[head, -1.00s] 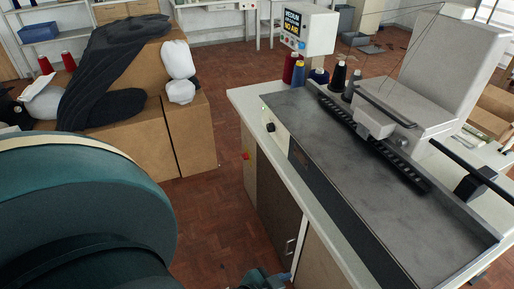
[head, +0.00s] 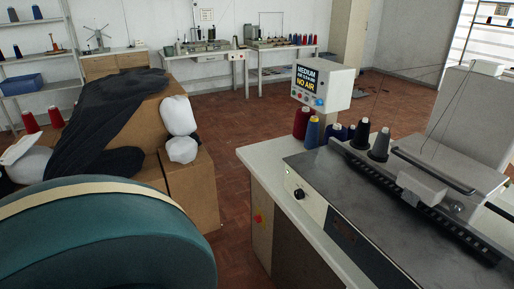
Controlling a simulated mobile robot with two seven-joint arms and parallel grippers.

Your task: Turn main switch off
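A small red switch on a yellow plate (head: 258,218) is on the end face of the sewing station's cabinet, below the worktop. It is too small to tell its position. A black knob (head: 299,193) sits on the pale front panel of the machine bed, with a small green light (head: 288,171) near it. A control box (head: 322,86) at the back of the table shows "MEDIUM" and "NO AIR" above coloured buttons. Neither of my grippers is in view. A large teal part of mine fills the lower left.
Thread cones (head: 303,123) stand behind the machine bed (head: 370,200). Cardboard boxes (head: 190,185) with dark cloth and white bags stand at the left. The brown floor (head: 235,210) between boxes and cabinet is clear. More tables line the back wall.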

